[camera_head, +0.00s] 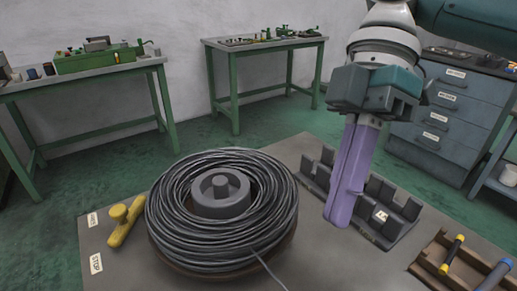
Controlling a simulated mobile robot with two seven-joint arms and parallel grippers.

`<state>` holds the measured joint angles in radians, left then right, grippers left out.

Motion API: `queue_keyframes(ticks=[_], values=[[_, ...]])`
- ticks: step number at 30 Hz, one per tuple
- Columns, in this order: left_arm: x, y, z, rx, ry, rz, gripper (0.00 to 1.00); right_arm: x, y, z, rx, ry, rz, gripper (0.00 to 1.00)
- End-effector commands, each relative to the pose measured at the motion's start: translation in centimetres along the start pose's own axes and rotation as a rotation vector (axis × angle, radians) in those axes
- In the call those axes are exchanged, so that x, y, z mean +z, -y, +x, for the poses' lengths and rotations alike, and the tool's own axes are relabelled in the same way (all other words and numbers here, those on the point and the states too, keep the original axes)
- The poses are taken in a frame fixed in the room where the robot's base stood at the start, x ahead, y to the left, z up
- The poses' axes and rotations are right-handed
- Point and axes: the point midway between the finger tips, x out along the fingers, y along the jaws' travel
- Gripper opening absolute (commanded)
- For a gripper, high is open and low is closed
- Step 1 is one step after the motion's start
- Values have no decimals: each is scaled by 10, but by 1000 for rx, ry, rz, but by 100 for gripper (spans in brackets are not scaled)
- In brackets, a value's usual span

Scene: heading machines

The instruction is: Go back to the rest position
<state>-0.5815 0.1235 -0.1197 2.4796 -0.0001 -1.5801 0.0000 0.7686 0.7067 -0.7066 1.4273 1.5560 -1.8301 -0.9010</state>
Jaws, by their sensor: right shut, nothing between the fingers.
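My right gripper (341,212) comes in from the upper right, with its purple fingers pointing down and pressed together. Nothing shows between them. It hangs in front of the dark grey slotted rack (397,226) and hides part of it. The fingers are to the right of the large wire coil (169,237) and apart from it. I cannot tell how high the fingertips are above the table. My left gripper is not in view.
The coil lies on the grey worktable (120,272) around a grey hub (220,193). A yellow tool (124,222) lies left of it. Green benches and a grey drawer cabinet (437,118) stand behind.

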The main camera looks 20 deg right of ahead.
Motion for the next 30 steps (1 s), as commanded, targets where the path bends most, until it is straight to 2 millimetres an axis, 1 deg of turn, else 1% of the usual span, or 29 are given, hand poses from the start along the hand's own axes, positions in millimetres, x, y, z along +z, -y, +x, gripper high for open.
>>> queue_keyframes(ticks=[7,10,11,13,16,18,21,23,25,28,30], values=[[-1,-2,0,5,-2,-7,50,0,0,0,0,1,0,0],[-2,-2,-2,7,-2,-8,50,-1,2,8,3,12,6,0],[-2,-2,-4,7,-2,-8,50,-2,3,14,7,21,12,0],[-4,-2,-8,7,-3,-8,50,-4,7,33,24,44,31,0],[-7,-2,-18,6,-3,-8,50,-12,17,68,87,67,90,0],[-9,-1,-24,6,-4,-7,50,-19,25,89,160,59,159,0],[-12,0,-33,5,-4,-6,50,-27,36,106,284,15,298,0],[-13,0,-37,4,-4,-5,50,-28,43,110,359,-17,395,0],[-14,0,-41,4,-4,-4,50,-25,49,109,440,-51,509,0],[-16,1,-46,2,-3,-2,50,-17,58,102,544,-93,666,0],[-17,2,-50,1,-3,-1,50,-7,65,94,613,-115,774,0]])
